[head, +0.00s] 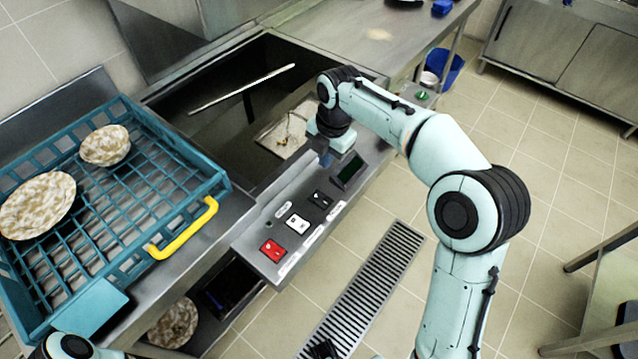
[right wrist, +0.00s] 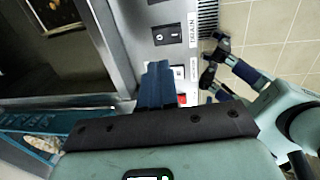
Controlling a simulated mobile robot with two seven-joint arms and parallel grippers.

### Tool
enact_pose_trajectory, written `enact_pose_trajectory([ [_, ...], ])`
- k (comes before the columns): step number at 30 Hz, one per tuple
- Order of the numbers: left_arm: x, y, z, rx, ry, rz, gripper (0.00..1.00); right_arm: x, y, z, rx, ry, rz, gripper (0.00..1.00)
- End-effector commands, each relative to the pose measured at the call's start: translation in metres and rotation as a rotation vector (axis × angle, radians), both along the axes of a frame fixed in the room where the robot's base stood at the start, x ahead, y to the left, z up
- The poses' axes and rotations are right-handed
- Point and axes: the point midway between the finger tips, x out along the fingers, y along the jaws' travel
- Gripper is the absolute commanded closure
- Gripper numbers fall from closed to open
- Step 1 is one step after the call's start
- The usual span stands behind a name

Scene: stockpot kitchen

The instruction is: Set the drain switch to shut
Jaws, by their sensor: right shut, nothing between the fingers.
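The drain switch (head: 320,199) is a black rocker on the steel control panel (head: 262,240), beside a white and a red switch. In the right wrist view the black switch (right wrist: 167,37) has the label DRAIN next to it. Which side is pressed in I cannot tell. My right gripper (head: 325,156) is over the panel's far end, near the display. In the right wrist view its blue fingers (right wrist: 157,84) are shut and empty, apart in the picture from the drain switch. My left gripper (right wrist: 213,60) shows there with two dark fingertips apart.
The white switch (head: 297,223) and red switch (head: 272,250) sit close by, and a display (head: 350,170) beyond. A teal basket (head: 207,170) with a yellow handle (head: 185,236) stands left. A dark sink (head: 225,125) lies behind. A floor grate (head: 375,285) runs in front.

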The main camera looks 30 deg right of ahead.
Motion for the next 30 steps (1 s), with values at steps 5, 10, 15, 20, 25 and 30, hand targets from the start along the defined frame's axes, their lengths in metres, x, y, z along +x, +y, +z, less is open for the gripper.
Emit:
enact_pose_trajectory([
  [5,-0.001,0.0,-0.003,0.0,0.001,0.0,0.57,0.001,0.001,-0.016,0.0,0.003,-0.001,1.0],
  [10,-0.003,0.0,-0.008,0.0,0.003,0.0,0.57,0.004,0.002,-0.049,0.001,0.007,-0.001,1.0],
  [15,-0.004,0.0,-0.013,0.0,0.004,0.0,0.57,0.009,0.004,-0.086,0.001,0.007,-0.001,1.0],
  [20,-0.005,0.0,-0.015,0.0,0.006,0.0,0.57,0.012,0.006,-0.115,0.001,0.005,-0.001,1.0],
  [25,-0.005,0.0,-0.017,0.0,0.006,0.0,0.57,0.015,0.006,-0.133,0.0,0.002,-0.001,1.0],
  [30,-0.005,0.0,-0.017,0.0,0.006,0.0,0.57,0.016,0.006,-0.139,0.001,0.0,-0.002,1.0],
])
